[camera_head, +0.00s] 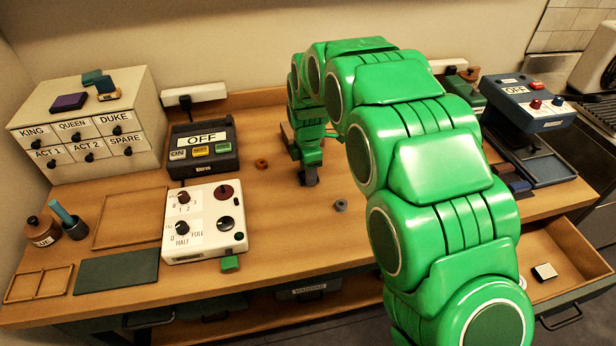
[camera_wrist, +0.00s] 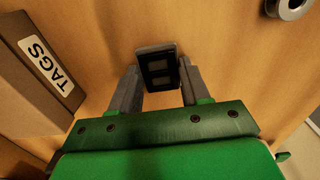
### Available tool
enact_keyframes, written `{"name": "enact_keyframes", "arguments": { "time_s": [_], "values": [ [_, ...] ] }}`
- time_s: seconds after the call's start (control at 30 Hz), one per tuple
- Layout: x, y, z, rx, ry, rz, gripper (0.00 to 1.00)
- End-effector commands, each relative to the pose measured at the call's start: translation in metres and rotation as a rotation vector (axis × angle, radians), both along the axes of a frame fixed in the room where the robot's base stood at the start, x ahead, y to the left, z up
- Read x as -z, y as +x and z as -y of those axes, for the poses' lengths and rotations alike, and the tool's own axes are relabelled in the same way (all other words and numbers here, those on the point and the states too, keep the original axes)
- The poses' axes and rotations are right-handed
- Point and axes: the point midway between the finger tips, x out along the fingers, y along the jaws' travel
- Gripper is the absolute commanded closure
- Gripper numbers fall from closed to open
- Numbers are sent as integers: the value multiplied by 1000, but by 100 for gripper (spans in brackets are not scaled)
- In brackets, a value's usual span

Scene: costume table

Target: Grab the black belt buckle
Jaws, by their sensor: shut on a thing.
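In the head view, my gripper (camera_head: 308,176) points down at the middle of the table, and the buckle cannot be made out apart from the dark fingers.
A brown box labelled TAGS (camera_wrist: 40,62) stands left of my gripper. A grey ring (camera_head: 340,205) and a brown ring (camera_head: 261,163) lie nearby. The OFF box (camera_head: 203,148) and white dial panel (camera_head: 204,222) stand left. An open drawer (camera_head: 566,243) juts out at right.

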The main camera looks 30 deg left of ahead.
Motion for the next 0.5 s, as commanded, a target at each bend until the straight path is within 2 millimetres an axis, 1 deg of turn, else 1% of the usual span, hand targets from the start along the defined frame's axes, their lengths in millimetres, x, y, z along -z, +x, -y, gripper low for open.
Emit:
{"name": "enact_keyframes", "arguments": {
  "time_s": [0.33,0.5],
  "values": [
    [-2,0,0,0,1,1,84],
    [-17,1,-1,0,2,2,84]
  ]
}}
